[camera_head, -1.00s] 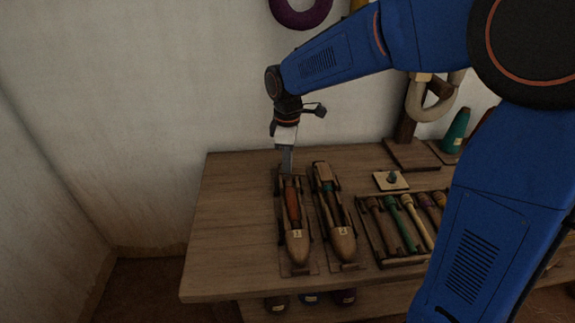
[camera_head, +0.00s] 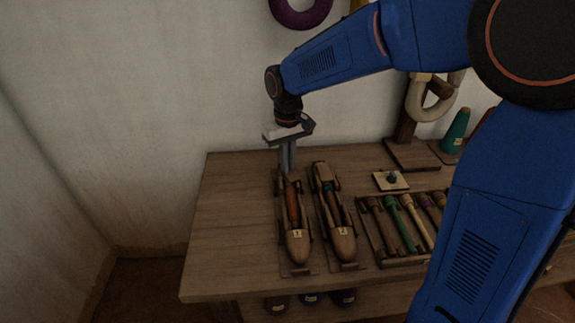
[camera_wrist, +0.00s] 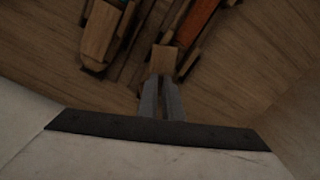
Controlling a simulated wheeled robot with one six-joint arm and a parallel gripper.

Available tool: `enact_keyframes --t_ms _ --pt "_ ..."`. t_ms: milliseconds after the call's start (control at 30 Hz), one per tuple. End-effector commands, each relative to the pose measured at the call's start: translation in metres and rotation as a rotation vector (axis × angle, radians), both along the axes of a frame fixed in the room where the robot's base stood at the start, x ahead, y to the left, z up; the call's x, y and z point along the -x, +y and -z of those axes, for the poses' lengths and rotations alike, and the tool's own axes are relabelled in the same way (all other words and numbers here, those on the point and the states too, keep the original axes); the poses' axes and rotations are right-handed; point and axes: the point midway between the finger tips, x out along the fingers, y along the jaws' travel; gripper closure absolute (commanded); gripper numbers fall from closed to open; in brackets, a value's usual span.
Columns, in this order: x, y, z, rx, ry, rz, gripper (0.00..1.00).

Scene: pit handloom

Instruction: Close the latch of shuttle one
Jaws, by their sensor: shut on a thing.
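Shuttle one (camera_head: 298,246) is a wooden shuttle with a pale number tag. It lies on the left of the bench, pointed end towards the front, with an orange-brown yarn pirn (camera_head: 292,205) inside. In the wrist view the orange pirn (camera_wrist: 196,22) shows at the top. A small light wooden block, the latch (camera_wrist: 163,60), stands at the shuttle's far end. My gripper (camera_head: 288,170) points down at that end. In the wrist view its fingers (camera_wrist: 161,80) are close together at the latch, shut on it. The fingertips partly hide the contact.
A second shuttle (camera_head: 342,245) lies close on the right; its far end (camera_wrist: 97,38) shows at upper left in the wrist view. Further right are a tray with several coloured pirns (camera_head: 398,228) and a small plate with a dark knob (camera_head: 391,181). The bench's left side (camera_head: 230,230) is clear.

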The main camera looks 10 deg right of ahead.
Motion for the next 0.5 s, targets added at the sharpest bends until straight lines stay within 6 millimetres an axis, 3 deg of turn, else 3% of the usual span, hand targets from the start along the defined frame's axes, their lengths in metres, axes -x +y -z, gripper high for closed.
enact_keyframes --t_ms 500 --pt "-0.0003 0.0000 -0.0004 0.000 -0.001 0.338 1.00"
